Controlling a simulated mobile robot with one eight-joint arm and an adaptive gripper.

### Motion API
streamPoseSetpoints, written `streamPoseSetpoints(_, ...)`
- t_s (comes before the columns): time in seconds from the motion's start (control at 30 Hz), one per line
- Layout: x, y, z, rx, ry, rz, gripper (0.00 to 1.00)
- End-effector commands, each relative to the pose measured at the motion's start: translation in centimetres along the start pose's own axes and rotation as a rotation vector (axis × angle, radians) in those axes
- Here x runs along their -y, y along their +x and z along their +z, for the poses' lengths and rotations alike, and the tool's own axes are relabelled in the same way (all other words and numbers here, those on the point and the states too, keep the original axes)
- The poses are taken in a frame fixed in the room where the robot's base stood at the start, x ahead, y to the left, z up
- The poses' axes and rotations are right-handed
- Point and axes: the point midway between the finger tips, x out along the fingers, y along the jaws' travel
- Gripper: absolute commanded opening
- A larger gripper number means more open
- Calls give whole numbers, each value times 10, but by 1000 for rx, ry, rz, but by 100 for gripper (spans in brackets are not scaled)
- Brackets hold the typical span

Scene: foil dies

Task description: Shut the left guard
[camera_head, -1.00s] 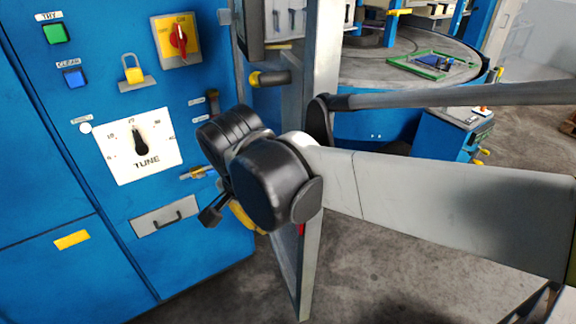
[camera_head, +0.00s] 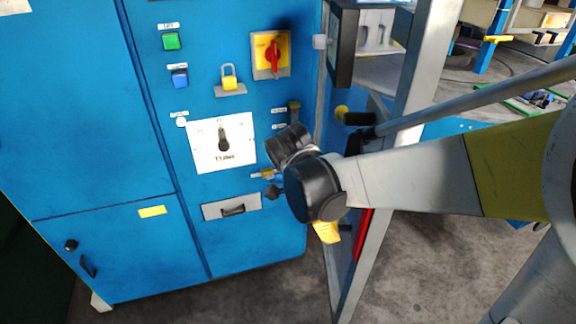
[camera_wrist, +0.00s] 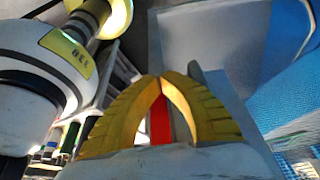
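The left guard (camera_head: 413,75) is a tall grey-framed panel at the right side of the blue cabinet, standing open at an angle towards me. A red strip (camera_head: 362,236) runs along its lower part. My gripper (camera_head: 326,232) is low in front of the guard, partly hidden behind my black wrist joint. In the wrist view, the yellow fingers (camera_wrist: 162,80) meet at their tips. A red strip (camera_wrist: 160,122) shows through the gap between them, with a grey surface behind. I cannot tell whether the fingers touch the guard.
The blue cabinet (camera_head: 80,130) carries a tune dial (camera_head: 223,145), a red switch (camera_head: 272,56), a yellow padlock (camera_head: 230,80) and a drawer handle (camera_head: 232,209). Grey floor (camera_head: 420,270) is clear at lower right.

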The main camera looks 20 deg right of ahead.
Motion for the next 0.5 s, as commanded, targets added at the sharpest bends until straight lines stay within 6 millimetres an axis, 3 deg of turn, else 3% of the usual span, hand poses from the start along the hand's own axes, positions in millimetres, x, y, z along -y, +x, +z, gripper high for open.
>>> streamPoseSetpoints(0.03,0,10,-2,0,2,1,0)
streamPoseSetpoints(0.2,0,16,-27,1,3,1,0)
streamPoseSetpoints(0.5,0,19,-38,0,-1,0,0)
